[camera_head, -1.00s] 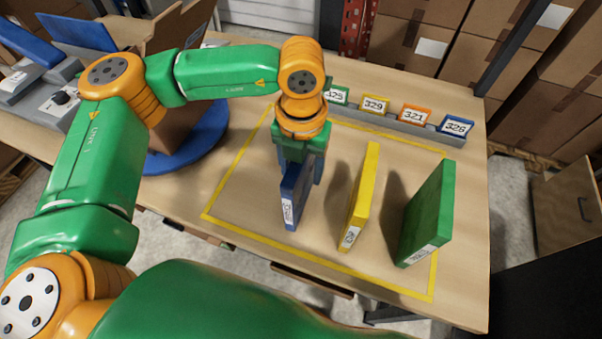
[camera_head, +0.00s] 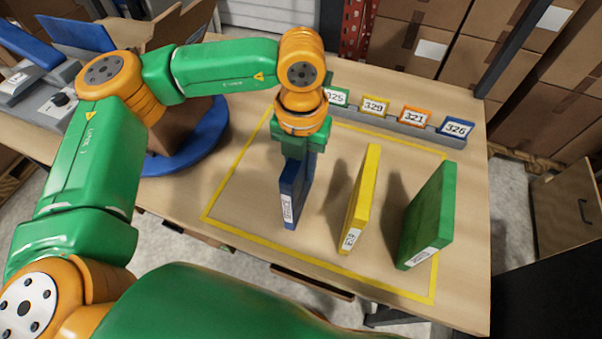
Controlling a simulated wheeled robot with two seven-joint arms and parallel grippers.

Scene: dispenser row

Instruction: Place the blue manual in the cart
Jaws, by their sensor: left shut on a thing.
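The blue manual (camera_head: 291,195) stands upright on the wooden table, at the left of a row of three manuals inside a yellow outline. My left gripper (camera_head: 299,162) comes down from above and is shut on its top part. The fingers are mostly hidden by the manual and the wrist. A yellow manual (camera_head: 361,200) and a green manual (camera_head: 427,215) stand upright to its right, apart from it. I do not see a cart. My right gripper is not in view.
A grey rail with number cards (camera_head: 415,125) runs along the table's back edge. A round blue stand (camera_head: 205,140) with a cardboard box is at the left behind my arm. Stacked cartons (camera_head: 420,40) stand behind the table. Bare table lies left of the blue manual.

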